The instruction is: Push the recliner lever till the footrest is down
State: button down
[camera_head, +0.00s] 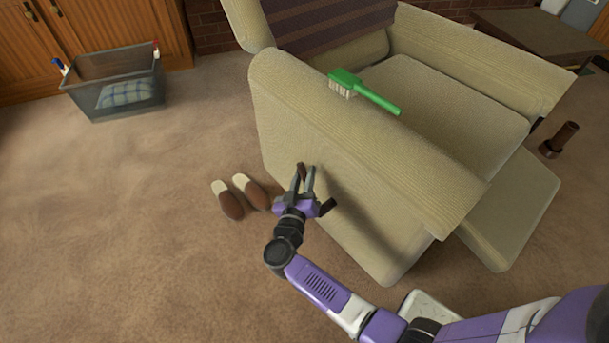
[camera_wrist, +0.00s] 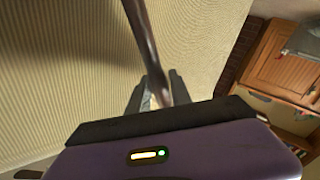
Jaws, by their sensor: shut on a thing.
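The beige recliner (camera_head: 310,160) stands at the right of the head view, its near side facing my arm. Its footrest (camera_head: 515,210) is tilted out at the front, lower right. The dark brown recliner lever (camera_head: 302,171) is on the chair's near side; in the wrist view the lever (camera_wrist: 146,45) runs down from the top edge into my jaws. My gripper (camera_head: 302,184) is shut on the lever beside the chair's side panel. In the wrist view my gripper's fingers (camera_wrist: 160,92) sit on both sides of the lever, with its lower end partly hidden.
A green brush (camera_head: 365,92) lies on the near armrest. A pair of slippers (camera_head: 240,195) is on the carpet left of my gripper. A grey bin (camera_head: 115,85) stands by the wooden cabinets. A brown cylinder (camera_head: 559,140) is beyond the footrest.

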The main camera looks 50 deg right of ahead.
jog(key=shift+s+a, duration=0.1)
jog(key=shift+s+a+r+m+t+h, duration=0.1)
jog(key=shift+s+r+m+t+h, duration=0.05)
jog(key=shift+s+m+h, duration=0.25)
jog(key=shift+s+a+r+m+t+h, duration=0.1)
jog(key=shift+s+r+m+t+h, duration=0.15)
jog(key=shift+s, duration=0.2)
jog(key=s+m+h+b, duration=0.1)
jog(key=s+m, duration=0.1)
jog(key=s+m+h+b, duration=0.1)
jog(key=s+m+b, duration=0.1)
jog(key=s+a+m+g+h+b, duration=0.1)
jog(key=s+m+h+b, duration=0.1)
jog(key=shift+s+r+m, duration=0.1)
jog(key=shift+s+m, duration=0.15)
jog(key=shift+s, duration=0.05)
jog(key=shift+s+a+m+g+h+b, duration=0.15)
jog(key=shift+s+m+g+h+b, duration=0.25)
jog(key=shift+s+m+b, duration=0.3)
jog(key=shift+s+a+m+g+h+b, duration=0.1)
jog(key=shift+s+m+g+h+b, duration=0.3)
jog(key=shift+m, duration=0.5)
jog(key=shift+s+f+m+g+h, duration=0.25)
jog(key=shift+s+f+m+g, duration=0.15)
jog(key=shift+s+m, duration=0.2)
jog(key=shift+s, duration=0.1)
jog(key=c, duration=1.5)
grip_release()
jog(key=shift+o, duration=0.2)
